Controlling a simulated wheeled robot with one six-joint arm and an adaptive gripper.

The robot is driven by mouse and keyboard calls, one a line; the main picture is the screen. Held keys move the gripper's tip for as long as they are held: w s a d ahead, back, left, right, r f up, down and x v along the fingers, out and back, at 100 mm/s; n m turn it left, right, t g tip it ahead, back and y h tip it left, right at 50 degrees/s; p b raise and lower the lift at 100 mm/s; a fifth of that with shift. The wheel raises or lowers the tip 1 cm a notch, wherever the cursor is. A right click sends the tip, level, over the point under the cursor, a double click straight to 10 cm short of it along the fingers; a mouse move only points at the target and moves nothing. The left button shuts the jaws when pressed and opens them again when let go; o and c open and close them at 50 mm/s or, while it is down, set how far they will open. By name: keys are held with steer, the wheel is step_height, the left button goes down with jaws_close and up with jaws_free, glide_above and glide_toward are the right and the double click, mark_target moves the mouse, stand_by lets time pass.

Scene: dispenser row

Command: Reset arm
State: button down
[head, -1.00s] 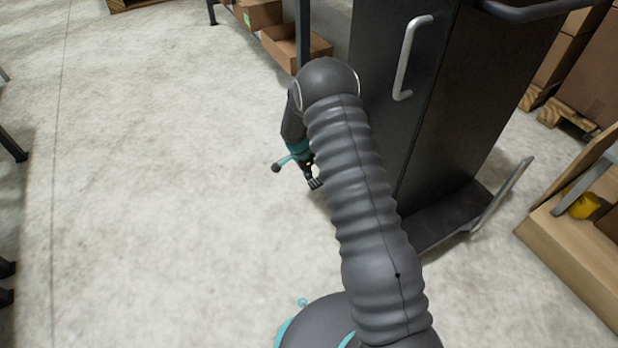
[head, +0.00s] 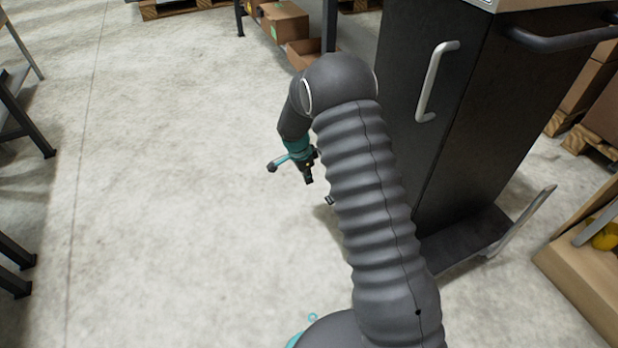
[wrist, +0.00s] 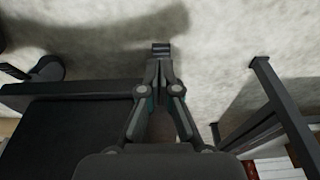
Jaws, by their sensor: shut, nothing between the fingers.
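My gripper (wrist: 161,50) is shut and empty in the wrist view, its two fingers meeting at the tips over bare concrete floor. In the head view my gripper (head: 329,200) is mostly hidden behind my own ribbed arm, with only a small dark tip showing beside it. My arm is bent, with its wrist hanging down to the left of the dark cabinet (head: 440,110). The gripper touches nothing that I can see.
The cabinet has a pale upright handle (head: 437,80) and a dark push bar (head: 560,40). Cardboard boxes (head: 285,22) stand at the back, and a wooden crate (head: 585,275) is at the right. Dark table legs (head: 25,115) are at the left. The floor (head: 180,170) between is clear.

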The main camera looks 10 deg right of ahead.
stand_by(0.3)
steer(key=s+d+r+n+g, duration=0.1)
steer(key=s+r+n+g, duration=0.1)
steer(key=s+n, duration=0.7)
steer(key=s+d+r+n+t+p, duration=0.1)
steer(key=s+d+r+t+p, duration=0.1)
steer(key=s+r, duration=0.7)
steer(key=s+d+r+n+t+y+p, duration=0.1)
steer(key=s+d+r+n+t+p, duration=0.1)
steer(key=s+r, duration=0.8)
steer(key=s+d+r+n+t+y+p, duration=0.1)
steer(key=s+r, duration=0.8)
steer(key=r, duration=0.9)
steer(key=shift+s+d+r+n+t+p, duration=0.15)
steer(key=shift+d+r+n+t+p, duration=0.3)
steer(key=shift+d+n+t, duration=0.4)
steer(key=shift+d, duration=0.1)
